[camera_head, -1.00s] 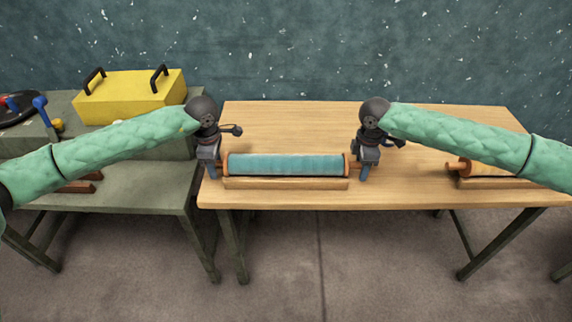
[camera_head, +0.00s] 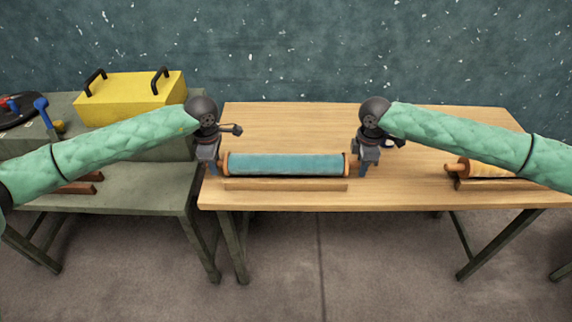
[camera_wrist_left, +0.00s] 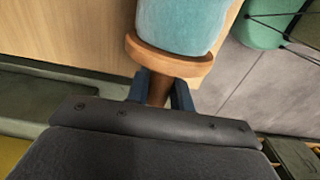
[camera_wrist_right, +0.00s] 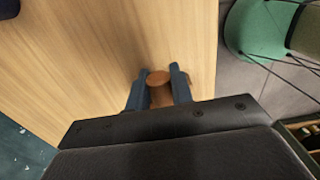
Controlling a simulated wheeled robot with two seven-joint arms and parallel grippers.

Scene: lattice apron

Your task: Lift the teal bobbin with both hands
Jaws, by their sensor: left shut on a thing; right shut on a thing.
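The teal bobbin (camera_head: 286,164) lies level along the front of the wooden table, with orange-brown end flanges. It sits just above its wooden cradle (camera_head: 286,186), with a thin gap showing. My left gripper (camera_head: 212,170) is shut on the bobbin's left handle; the left wrist view shows the fingers (camera_wrist_left: 163,92) on either side of the handle, below the flange (camera_wrist_left: 168,58). My right gripper (camera_head: 362,170) is shut on the right handle; the right wrist view shows the fingers (camera_wrist_right: 158,85) around the handle's end (camera_wrist_right: 158,77).
A green-grey table (camera_head: 150,190) stands at the left with a yellow box (camera_head: 130,99) with black handles. The wooden table's back (camera_head: 290,120) is clear.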

